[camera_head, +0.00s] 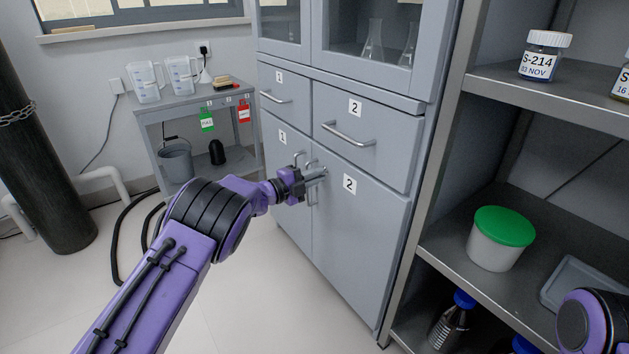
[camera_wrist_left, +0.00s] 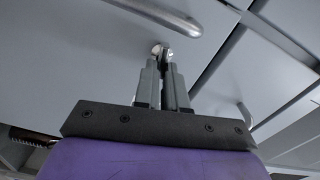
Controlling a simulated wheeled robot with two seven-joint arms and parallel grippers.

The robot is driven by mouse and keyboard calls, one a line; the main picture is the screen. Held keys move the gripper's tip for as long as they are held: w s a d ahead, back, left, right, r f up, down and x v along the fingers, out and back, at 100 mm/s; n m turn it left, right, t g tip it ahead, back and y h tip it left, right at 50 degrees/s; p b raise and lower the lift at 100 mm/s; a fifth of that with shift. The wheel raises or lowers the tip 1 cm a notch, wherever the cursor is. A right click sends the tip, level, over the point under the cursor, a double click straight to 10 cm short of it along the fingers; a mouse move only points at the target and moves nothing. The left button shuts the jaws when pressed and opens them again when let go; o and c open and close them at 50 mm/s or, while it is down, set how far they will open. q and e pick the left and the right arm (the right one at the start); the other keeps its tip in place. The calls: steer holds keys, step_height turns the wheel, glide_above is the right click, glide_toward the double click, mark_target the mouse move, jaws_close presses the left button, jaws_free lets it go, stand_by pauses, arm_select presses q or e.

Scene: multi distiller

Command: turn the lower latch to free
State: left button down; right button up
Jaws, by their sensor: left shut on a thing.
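The lower grey cabinet has a left door 1 and a right door 2 (camera_head: 362,235). My left gripper (camera_head: 318,177) reaches the upper part of these doors, by the gap between them. In the left wrist view its two fingers (camera_wrist_left: 163,72) are close together, shut on the small shiny latch (camera_wrist_left: 160,49) on the door face. Most of the latch is hidden by the fingertips, so I cannot tell its exact angle. A door handle (camera_wrist_left: 165,15) runs close beside the fingertips. My right gripper is not in view.
Drawers 1 and 2 with bar handles (camera_head: 348,134) sit above the doors. An open shelf unit (camera_head: 448,215) stands close on the right, with a green-lidded tub (camera_head: 503,240). A grey side table (camera_head: 160,107) stands at the back left. The floor before the cabinet is clear.

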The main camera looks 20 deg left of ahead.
arm_select(q)
steer(key=shift+d+f+m+b, duration=0.1)
steer(key=shift+m+b, duration=0.55)
steer(key=shift+m, duration=0.45)
steer(key=c, duration=1.2)
jaws_free()
steer(key=p+v, duration=0.2)
steer(key=v, duration=0.8)
steer(key=shift+s+p, duration=0.2)
steer(key=shift+p, duration=0.1)
